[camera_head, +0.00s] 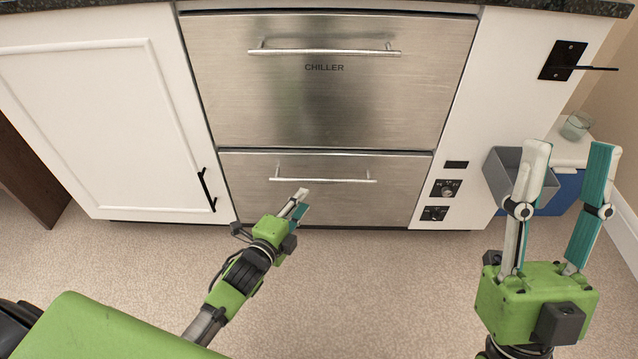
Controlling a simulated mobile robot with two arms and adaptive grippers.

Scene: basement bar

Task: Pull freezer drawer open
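A steel two-drawer unit fills the middle of the view. The upper drawer (330,105) is labelled CHILLER and has a bar handle (325,52). The lower drawer (330,205) shows no readable label; its bar handle (340,181) runs along its top part. Both drawers look shut. My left gripper (302,202) is just below the lower handle in the picture, its fingertips pointing up towards it. Contact is not visible, and its fingers are seen too edge-on to judge their gap. My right gripper (571,150) is raised at the right, fingers spread wide and empty.
A white cabinet door (95,110) with a black handle (206,190) is at left. A white panel with black outlets (445,188) is right of the drawers. A grey bin (505,175) and a blue-fronted piece (567,190) stand behind my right gripper. Carpet in front is clear.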

